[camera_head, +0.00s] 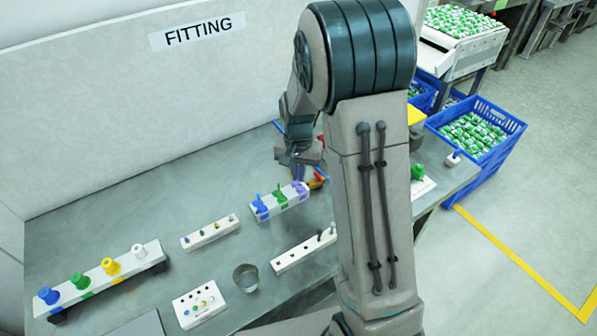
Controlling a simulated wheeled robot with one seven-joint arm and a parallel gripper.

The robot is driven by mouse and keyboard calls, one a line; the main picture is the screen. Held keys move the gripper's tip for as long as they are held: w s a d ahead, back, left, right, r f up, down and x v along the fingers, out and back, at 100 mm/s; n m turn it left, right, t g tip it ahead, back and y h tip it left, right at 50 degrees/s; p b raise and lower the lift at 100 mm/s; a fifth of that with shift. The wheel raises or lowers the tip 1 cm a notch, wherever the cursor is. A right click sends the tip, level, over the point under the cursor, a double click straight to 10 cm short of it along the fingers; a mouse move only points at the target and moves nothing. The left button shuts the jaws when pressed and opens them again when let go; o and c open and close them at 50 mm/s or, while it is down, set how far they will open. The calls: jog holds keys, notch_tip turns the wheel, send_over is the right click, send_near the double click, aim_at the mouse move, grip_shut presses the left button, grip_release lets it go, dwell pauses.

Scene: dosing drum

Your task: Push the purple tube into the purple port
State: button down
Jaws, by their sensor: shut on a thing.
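A white block (292,204) on the bench carries a blue, a green and a purple fitting in a row. The purple port (301,188) is at its right end. My gripper (298,163) is above this right end, pointing down. It is shut on a thin bluish-purple piece, which I take as the purple tube (297,174); it is small and mostly hidden by the fingers. I cannot tell whether its lower end touches the port or is inside it.
A red and orange item (317,179) lies close right of the block. A rail with coloured knobs (104,275), small white blocks (210,233), a metal cup (246,277) and a button panel (200,303) stand on the bench. My arm hides part of the right side.

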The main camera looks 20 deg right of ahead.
jog(key=shift+f+b, duration=1.1)
jog(key=shift+f, duration=0.3)
dwell(0.5)
jog(key=c, duration=1.5)
grip_release()
jog(key=shift+r, duration=0.1)
notch_tip(320, 180, up, 14)
jog(key=shift+f+b, duration=0.1)
jog(key=shift+b, duration=0.25)
